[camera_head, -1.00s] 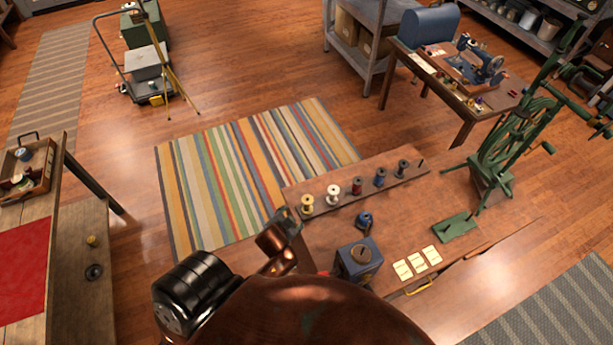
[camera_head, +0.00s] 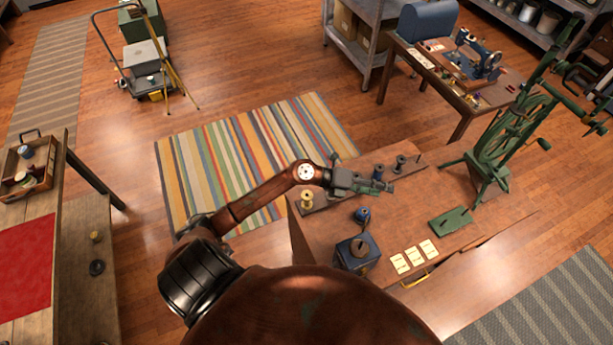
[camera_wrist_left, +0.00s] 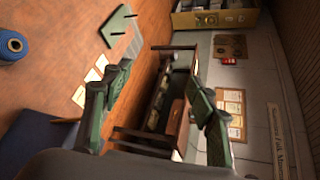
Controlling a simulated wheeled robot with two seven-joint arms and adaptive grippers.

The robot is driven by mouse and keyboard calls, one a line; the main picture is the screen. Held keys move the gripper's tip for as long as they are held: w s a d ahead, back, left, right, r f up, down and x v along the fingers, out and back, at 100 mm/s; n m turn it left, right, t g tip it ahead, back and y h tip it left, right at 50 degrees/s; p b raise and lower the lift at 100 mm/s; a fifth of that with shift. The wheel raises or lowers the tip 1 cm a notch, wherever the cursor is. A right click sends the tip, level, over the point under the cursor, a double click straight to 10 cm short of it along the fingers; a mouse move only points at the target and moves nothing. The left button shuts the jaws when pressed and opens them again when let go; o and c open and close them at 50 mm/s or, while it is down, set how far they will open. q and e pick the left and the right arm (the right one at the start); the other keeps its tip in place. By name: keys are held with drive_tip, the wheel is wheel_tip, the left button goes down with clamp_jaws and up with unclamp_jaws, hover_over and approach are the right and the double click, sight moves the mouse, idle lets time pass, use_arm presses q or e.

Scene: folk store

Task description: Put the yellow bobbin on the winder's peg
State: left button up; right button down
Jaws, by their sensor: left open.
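The yellow bobbin (camera_head: 307,199) stands at the near left end of a wooden rack (camera_head: 322,203) on the work table. My left gripper (camera_head: 386,186) is above the rack, to the right of the yellow bobbin and apart from it. In the left wrist view its fingers (camera_wrist_left: 160,88) are spread with nothing between them. The gripper and forearm hide the middle bobbins of the rack. A blue box (camera_head: 357,253) with a dark piece on top stands nearer on the table; I cannot tell for sure whether it is the winder. My right gripper is not in view.
A blue spool (camera_head: 362,215) stands between rack and box, and also shows in the left wrist view (camera_wrist_left: 12,46). Dark bobbins (camera_head: 400,164) stand at the rack's far end.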

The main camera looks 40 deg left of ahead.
use_arm(q)
drive_tip(key=s+a+f+m+g+y, duration=0.25)
drive_tip(key=a+f+g, duration=0.2)
drive_tip(key=f, duration=0.25)
drive_tip(key=g+y, duration=0.4)
drive_tip(key=y, duration=0.5)
hover_over(307, 193)
wheel_tip(307, 193, down, 3)
drive_tip(key=shift+h, duration=0.25)
drive_tip(key=shift+s+d+f+b, duration=0.1)
drive_tip(key=shift+s+f+b, duration=0.1)
drive_tip(key=shift+f+b, duration=1.95)
drive_tip(key=shift+s+d+f+b, duration=0.15)
drive_tip(key=shift+f+b, duration=0.8)
drive_tip(key=shift+f, duration=2.25)
drive_tip(key=c, duration=0.7)
drive_tip(key=shift+r, duration=0.1)
